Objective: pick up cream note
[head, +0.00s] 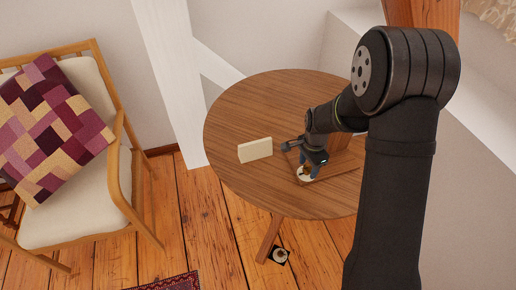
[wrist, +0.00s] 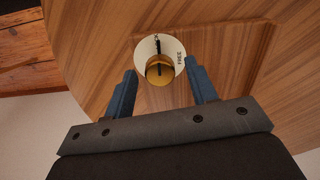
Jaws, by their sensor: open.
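In the wrist view the fingers (wrist: 160,74) stand either side of the note's near edge, and nothing is gripped. I cannot tell their height above it.
A wooden tray or board (head: 338,172) lies beneath the gripper. A chair with a patchwork cushion (head: 50,125) stands left.

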